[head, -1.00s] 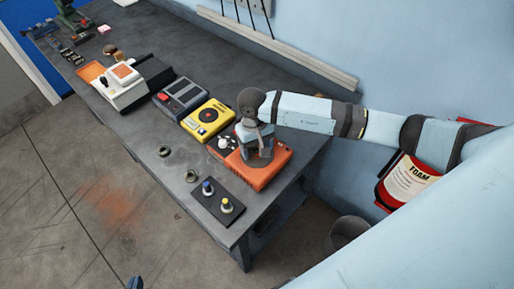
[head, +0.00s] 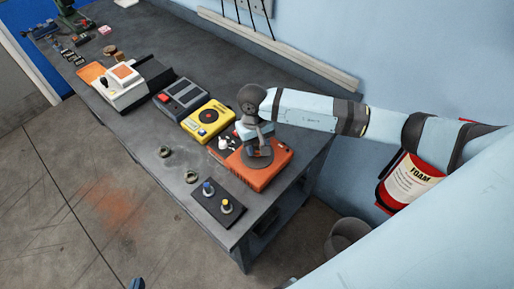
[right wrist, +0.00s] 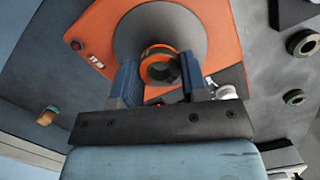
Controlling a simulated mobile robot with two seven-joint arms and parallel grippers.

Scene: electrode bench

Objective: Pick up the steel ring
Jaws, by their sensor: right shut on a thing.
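In the right wrist view my right gripper (right wrist: 160,72) is shut on a ring, the steel ring (right wrist: 147,67), dark with an orange tint. The ring is between the two blue fingers, over the round grey plate of the orange device (right wrist: 88,25). I cannot tell whether it touches the plate. In the head view my right gripper (head: 252,140) is above this orange device (head: 270,177); the ring is hidden there. Two other dark rings lie on the bench, one (head: 164,152) farther and one (head: 191,177) nearer. A blue tip of my left gripper (head: 136,283) shows at the bottom edge; its jaws cannot be made out.
A yellow device (head: 196,128), a grey device (head: 170,105) and a white machine (head: 122,94) stand farther along. A wall is behind the bench (head: 150,165). Its front edge is mostly free.

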